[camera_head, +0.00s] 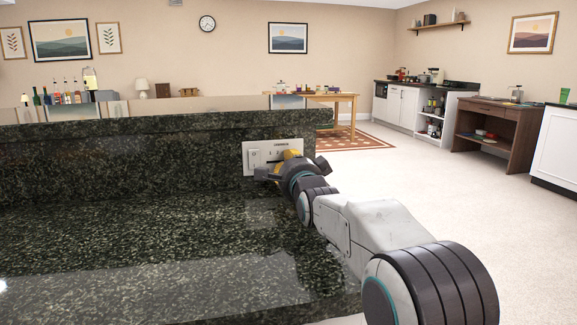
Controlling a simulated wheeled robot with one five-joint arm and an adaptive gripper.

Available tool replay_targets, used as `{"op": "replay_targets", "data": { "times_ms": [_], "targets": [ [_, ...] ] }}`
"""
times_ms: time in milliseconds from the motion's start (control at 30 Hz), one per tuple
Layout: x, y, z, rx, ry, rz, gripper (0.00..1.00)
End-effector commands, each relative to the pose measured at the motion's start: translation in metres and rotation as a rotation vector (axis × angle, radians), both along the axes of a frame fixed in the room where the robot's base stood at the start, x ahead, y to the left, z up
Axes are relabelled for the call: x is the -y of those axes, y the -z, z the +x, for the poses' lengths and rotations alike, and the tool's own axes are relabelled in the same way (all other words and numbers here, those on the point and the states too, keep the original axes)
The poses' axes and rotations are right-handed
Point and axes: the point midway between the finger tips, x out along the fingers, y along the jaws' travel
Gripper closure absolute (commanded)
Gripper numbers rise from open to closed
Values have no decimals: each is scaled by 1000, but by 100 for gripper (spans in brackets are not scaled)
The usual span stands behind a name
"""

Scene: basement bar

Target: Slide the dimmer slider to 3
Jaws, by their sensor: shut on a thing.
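A white dimmer panel (253,158) is set in the upright face of the dark speckled stone bar. It has a small label at the top and a scale of numbers; "0" and "1" can be made out at its left, and the rest is too small or hidden. A yellow dimmer slider (291,154) shows at the right part of the panel, just above my gripper. My gripper (282,165) is at the panel and shut on the slider. It covers the panel's lower right part, so the exact slider setting cannot be read.
The stone bar (110,185) has a lower dark ledge (150,260) in front of the panel, below my arm. Bottles (68,95) stand beyond the bar at the left. Open pale floor (440,190) lies to the right, with a wooden table (345,98) and cabinets farther back.

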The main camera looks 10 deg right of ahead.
Motion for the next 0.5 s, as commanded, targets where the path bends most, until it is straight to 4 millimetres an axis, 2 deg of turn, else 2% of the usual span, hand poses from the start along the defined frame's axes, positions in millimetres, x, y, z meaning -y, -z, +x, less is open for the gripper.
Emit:
{"op": "replay_targets", "data": {
  "times_ms": [233,267,500],
  "targets": [
    [0,4,1,-11,-1,0,100],
    [0,4,1,-11,-1,0,85],
    [0,3,0,-7,-1,0,63]
  ]
}}
